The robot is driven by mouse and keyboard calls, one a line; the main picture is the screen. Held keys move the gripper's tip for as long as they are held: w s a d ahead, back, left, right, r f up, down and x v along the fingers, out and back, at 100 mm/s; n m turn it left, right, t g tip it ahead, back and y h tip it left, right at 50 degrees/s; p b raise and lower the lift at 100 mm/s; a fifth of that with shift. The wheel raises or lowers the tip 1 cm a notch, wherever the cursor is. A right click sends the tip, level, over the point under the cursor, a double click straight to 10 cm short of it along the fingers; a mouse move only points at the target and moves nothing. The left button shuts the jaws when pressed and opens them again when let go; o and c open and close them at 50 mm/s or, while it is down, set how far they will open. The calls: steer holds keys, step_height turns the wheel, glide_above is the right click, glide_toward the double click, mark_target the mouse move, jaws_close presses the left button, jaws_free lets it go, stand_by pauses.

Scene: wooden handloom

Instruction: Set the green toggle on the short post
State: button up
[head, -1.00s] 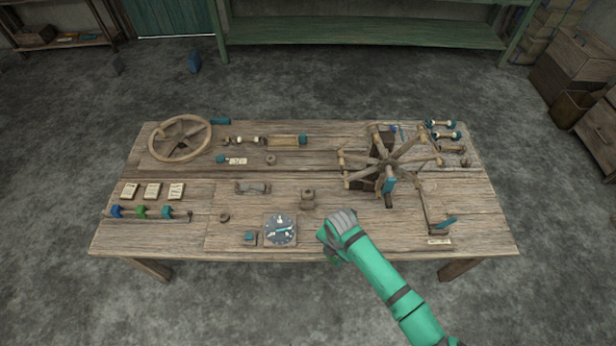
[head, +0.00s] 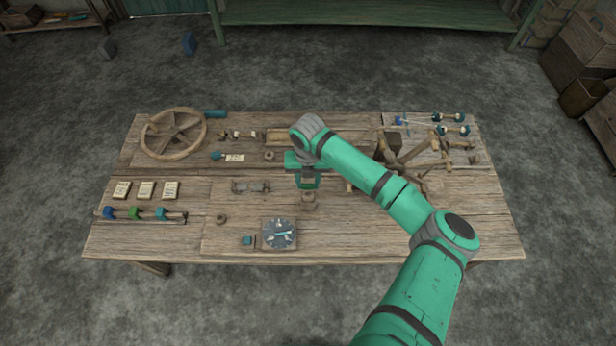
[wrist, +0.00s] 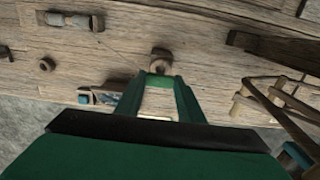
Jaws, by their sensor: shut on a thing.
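The green toggle (wrist: 159,80) shows in the wrist view as a small green bar between my fingertips. My gripper (head: 308,184) is shut on it and holds it close by the short post. The short post (head: 308,202) is a stubby wooden piece near the middle of the table; in the head view it shows just below my gripper. In the wrist view the post (wrist: 160,57) shows just beyond the toggle, partly hidden by it. I cannot tell whether the toggle touches the post.
A dial (head: 279,234) and a small teal block (head: 247,240) lie at the front. A wooden spool (head: 251,186) lies left of the post. A rack with coloured pieces (head: 148,214) is far left.

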steer(key=shift+d+f, duration=0.1)
steer(key=shift+f, duration=1.35)
steer(key=shift+w+f, duration=0.1)
steer(key=shift+f, duration=0.5)
steer(key=shift+d+f, duration=0.1)
steer(key=shift+f, duration=0.2)
steer(key=o, duration=1.1)
steer(key=shift+a, duration=0.2)
step_height(320, 180, up, 10)
steer(key=shift+f, duration=0.25)
steer(key=shift+s+r, duration=0.2)
steer(key=shift+r, duration=0.5)
